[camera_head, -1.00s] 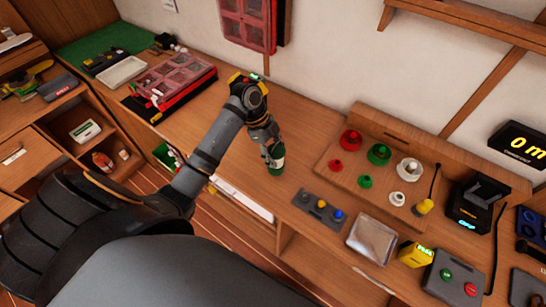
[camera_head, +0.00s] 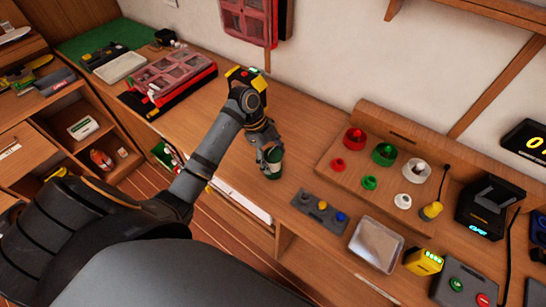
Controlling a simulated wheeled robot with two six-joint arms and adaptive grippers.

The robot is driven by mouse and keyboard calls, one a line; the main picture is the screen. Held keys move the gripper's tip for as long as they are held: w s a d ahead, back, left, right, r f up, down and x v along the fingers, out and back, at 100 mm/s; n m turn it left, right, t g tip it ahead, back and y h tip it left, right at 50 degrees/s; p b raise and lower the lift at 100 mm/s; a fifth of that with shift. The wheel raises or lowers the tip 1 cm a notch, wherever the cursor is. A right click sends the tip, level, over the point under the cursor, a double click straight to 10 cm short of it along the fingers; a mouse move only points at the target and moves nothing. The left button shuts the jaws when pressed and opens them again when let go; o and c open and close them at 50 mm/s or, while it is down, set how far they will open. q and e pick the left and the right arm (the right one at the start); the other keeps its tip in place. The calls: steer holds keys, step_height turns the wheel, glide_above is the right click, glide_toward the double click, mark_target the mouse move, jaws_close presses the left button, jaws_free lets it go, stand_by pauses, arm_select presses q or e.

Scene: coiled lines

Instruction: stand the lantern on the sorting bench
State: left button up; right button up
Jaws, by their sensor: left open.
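The lantern (camera_head: 274,168) appears as a small dark green cylinder with a pale band, standing upright on the wooden sorting bench (camera_head: 305,120). My left gripper (camera_head: 271,150) is right at its upper part, with the jaws open. The fingers hide some of the lantern's top. I cannot tell whether a finger still touches it. My right gripper is not in view.
A grey button panel (camera_head: 319,212) and a clear tray (camera_head: 376,244) lie to the right of the lantern. A wooden board (camera_head: 350,185) with red, green and white knobs stands behind them. A red organizer case (camera_head: 172,82) lies at the left. Bare bench surrounds the lantern.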

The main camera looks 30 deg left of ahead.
mark_target(269, 150)
arm_select(q)
steer(key=shift+r, duration=0.1)
steer(key=shift+a+r, duration=0.15)
steer(key=shift+r, duration=0.1)
steer(key=b+v, duration=0.1)
steer(key=v, duration=0.4)
steer(key=shift+a+r, duration=0.15)
steer(key=shift+r, duration=0.1)
steer(key=p+v, duration=0.1)
steer(key=v, duration=0.5)
steer(key=shift+p, duration=0.35)
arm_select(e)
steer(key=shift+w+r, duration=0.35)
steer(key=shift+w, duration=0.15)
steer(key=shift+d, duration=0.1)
